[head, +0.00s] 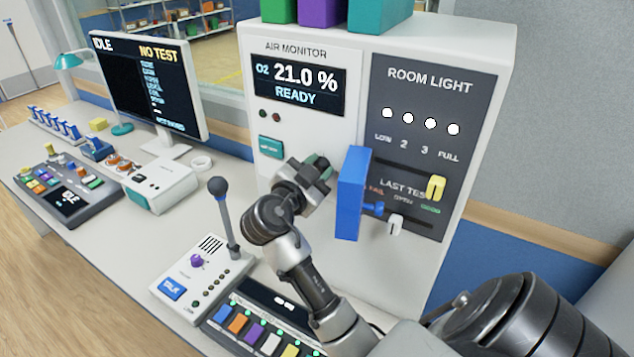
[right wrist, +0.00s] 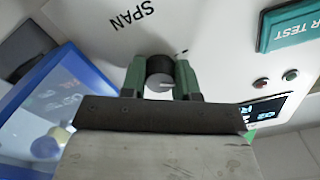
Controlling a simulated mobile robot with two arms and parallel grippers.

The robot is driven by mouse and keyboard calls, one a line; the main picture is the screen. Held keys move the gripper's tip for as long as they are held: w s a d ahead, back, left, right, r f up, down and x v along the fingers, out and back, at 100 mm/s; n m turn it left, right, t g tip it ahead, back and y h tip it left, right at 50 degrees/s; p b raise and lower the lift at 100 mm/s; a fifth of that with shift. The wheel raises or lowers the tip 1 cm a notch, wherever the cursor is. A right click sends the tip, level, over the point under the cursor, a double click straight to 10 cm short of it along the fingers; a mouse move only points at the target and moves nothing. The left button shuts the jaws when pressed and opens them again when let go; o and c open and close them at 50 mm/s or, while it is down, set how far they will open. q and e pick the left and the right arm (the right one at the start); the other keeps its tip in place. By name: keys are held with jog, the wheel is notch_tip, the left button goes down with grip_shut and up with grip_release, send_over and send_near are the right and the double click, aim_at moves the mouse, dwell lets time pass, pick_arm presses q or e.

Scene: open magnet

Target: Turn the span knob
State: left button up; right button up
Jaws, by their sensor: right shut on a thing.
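The span knob (right wrist: 160,72) is a small dark round knob with a pale pointer line, on the white front of the air monitor (head: 310,150). The word SPAN is printed beside it in the right wrist view. My right gripper (head: 318,168) is at the panel, below the air monitor display. Its green-padded fingers (right wrist: 161,80) are shut on the knob, one on each side. In the head view the gripper hides the knob. My left gripper is not in view.
A blue panel (head: 352,192) sticks out just right of my right gripper, in front of the room light panel (head: 415,100). A teal button (head: 270,146) is at left.

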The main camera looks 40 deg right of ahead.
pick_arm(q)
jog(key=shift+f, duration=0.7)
pick_arm(e)
jog(key=shift+n, duration=1.4)
jog(key=o, duration=0.9)
jog(key=shift+f, duration=0.1)
